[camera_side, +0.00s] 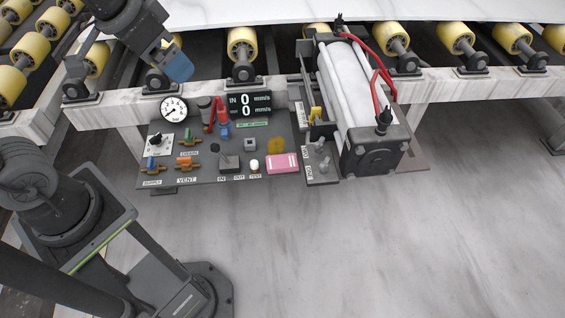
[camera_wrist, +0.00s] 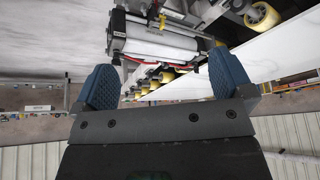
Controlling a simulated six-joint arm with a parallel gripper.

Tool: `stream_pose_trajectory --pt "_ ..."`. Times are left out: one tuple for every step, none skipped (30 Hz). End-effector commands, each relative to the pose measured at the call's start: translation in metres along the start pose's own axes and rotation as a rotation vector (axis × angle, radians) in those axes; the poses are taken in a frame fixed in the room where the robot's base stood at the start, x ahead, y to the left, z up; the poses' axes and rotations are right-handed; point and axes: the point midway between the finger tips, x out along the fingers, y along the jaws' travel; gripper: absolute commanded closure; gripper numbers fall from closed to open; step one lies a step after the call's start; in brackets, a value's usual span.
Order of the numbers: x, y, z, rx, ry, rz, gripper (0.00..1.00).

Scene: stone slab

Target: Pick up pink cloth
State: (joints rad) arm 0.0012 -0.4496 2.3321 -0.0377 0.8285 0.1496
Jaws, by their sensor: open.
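The pink cloth (camera_side: 283,163) is a small flat pink rectangle lying at the lower right corner of the dark control panel in the side view. My gripper (camera_side: 179,66) is up and to the left of it, above the roller rail and well apart from the cloth. In the wrist view my gripper (camera_wrist: 160,88) shows two blue fingers spread wide with nothing between them. The cloth cannot be made out in the wrist view.
The control panel (camera_side: 205,176) carries a gauge, a display (camera_side: 250,106), levers and valves near the cloth. A cylinder unit (camera_side: 352,95) with red hoses stands just right of it. Yellow rollers (camera_side: 241,44) and a pale slab (camera_side: 300,10) lie behind. The floor in front is clear.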

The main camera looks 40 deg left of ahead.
Motion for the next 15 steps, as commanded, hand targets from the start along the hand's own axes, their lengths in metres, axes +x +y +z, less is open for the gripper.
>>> stream_pose_trajectory --pt "0.014 -0.001 -0.016 0.029 -0.024 0.009 0.01" --pt "0.021 -0.002 -0.024 0.047 -0.031 0.014 0.01" --pt "0.030 -0.002 -0.035 0.070 -0.042 0.022 0.01" --pt "0.039 -0.003 -0.043 0.087 -0.049 0.027 0.01" --pt "0.047 -0.004 -0.051 0.104 -0.057 0.032 0.01" --pt "0.060 -0.004 -0.061 0.128 -0.067 0.039 0.01" --pt "0.069 -0.005 -0.068 0.145 -0.074 0.044 0.01" --pt "0.080 -0.005 -0.074 0.161 -0.082 0.050 0.01" --pt "0.094 -0.006 -0.083 0.183 -0.091 0.057 0.01" --pt "0.105 -0.006 -0.088 0.200 -0.099 0.063 0.01" --pt "0.117 -0.007 -0.094 0.217 -0.106 0.068 0.01" --pt "0.133 -0.008 -0.100 0.240 -0.115 0.075 0.01" --pt "0.145 -0.008 -0.105 0.255 -0.122 0.081 0.01" --pt "0.158 -0.008 -0.109 0.271 -0.130 0.087 0.01" --pt "0.176 -0.009 -0.113 0.293 -0.138 0.094 0.01"
